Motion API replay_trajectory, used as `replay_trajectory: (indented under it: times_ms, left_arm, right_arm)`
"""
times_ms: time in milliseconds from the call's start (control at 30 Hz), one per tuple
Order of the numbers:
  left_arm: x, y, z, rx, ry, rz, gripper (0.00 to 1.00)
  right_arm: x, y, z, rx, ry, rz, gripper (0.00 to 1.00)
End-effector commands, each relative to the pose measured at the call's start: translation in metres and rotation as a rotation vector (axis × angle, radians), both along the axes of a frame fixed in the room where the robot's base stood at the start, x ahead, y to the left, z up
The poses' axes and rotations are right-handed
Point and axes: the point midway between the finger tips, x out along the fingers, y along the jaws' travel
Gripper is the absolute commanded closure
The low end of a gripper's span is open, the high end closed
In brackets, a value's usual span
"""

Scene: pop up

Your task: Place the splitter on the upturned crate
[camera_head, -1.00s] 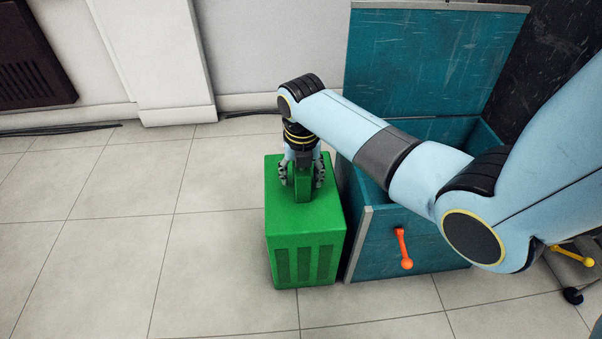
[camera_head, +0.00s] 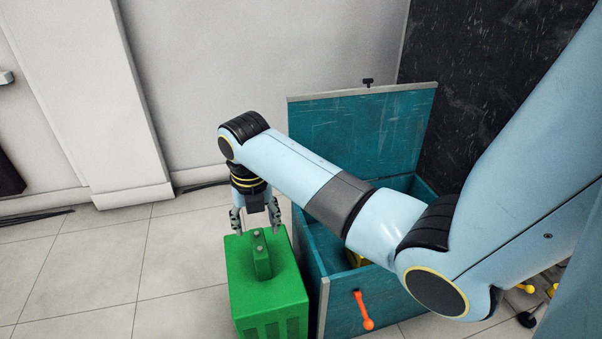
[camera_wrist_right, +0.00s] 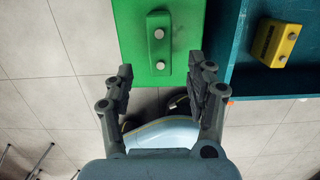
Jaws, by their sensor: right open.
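The splitter (camera_head: 262,258) looks like a small green block with two round silver studs. It rests on top of the upturned green crate (camera_head: 275,299), and it also shows in the right wrist view (camera_wrist_right: 159,42). The crate's top shows there too (camera_wrist_right: 130,60). My right gripper (camera_head: 256,222) is open and empty, pointing down just above and behind the splitter in the head view. In the right wrist view its two fingers (camera_wrist_right: 161,75) are spread wide with nothing between them. My left gripper is out of view.
A teal chest (camera_head: 335,300) with its lid raised stands right beside the crate. A yellow block with silver studs (camera_wrist_right: 275,43) lies inside it. An orange handle (camera_head: 363,310) sticks out of its front. The tiled floor left of the crate is clear.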

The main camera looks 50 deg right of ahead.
Motion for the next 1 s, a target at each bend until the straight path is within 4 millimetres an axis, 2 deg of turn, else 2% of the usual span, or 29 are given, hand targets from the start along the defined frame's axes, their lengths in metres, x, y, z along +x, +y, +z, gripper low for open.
replay_trajectory:
  times_ms: [67,167,267,500,700,833,1000]
  left_arm:
    - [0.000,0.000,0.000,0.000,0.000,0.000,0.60]
    - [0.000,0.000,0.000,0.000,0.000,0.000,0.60]
    - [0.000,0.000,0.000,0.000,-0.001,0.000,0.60]
    - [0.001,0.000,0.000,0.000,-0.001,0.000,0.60]
    - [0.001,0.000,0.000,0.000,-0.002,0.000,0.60]
    - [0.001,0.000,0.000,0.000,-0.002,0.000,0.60]
    - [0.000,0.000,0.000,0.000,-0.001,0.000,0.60]
  right_arm:
    - [-0.005,0.000,-0.004,0.003,0.002,-0.032,0.44]
    - [-0.025,0.001,-0.017,0.014,-0.002,-0.176,0.44]
    - [-0.059,0.002,-0.036,0.035,-0.012,-0.442,0.44]
    - [-0.167,0.006,-0.073,0.101,-0.065,-1.287,0.44]
    - [-0.253,0.010,-0.081,0.157,-0.114,-1.981,0.44]
    - [-0.289,0.012,-0.079,0.183,-0.139,-2.294,0.44]
    - [-0.308,0.014,-0.077,0.201,-0.156,-2.484,0.44]
